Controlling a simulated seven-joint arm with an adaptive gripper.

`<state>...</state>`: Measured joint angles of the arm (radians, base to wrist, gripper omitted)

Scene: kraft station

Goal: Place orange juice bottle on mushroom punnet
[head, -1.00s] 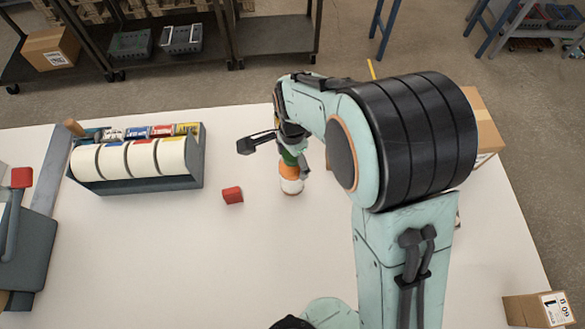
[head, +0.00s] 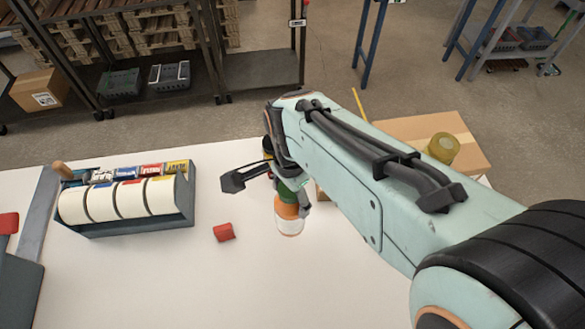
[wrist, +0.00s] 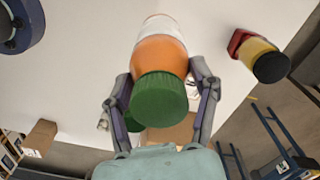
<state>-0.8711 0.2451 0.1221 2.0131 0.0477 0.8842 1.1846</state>
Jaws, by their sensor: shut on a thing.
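The orange juice bottle (head: 287,212) has an orange body, a white lower part and a green cap. It is upright, cap up, near the table's far side in the head view. My gripper (head: 290,194) is shut on it from above. In the wrist view the bottle (wrist: 160,55) sits between the two fingers of my gripper (wrist: 160,85), its green cap towards the camera. I cannot tell whether its base touches the table. I cannot make out the mushroom punnet in either view; my arm hides part of the table.
A red block (head: 224,232) lies left of the bottle. A grey rack with white rolls (head: 125,200) stands at left. A cardboard box (head: 440,140) with a tape roll (head: 443,147) is behind my arm. A yellow, dark-capped item (wrist: 263,60) shows in the wrist view.

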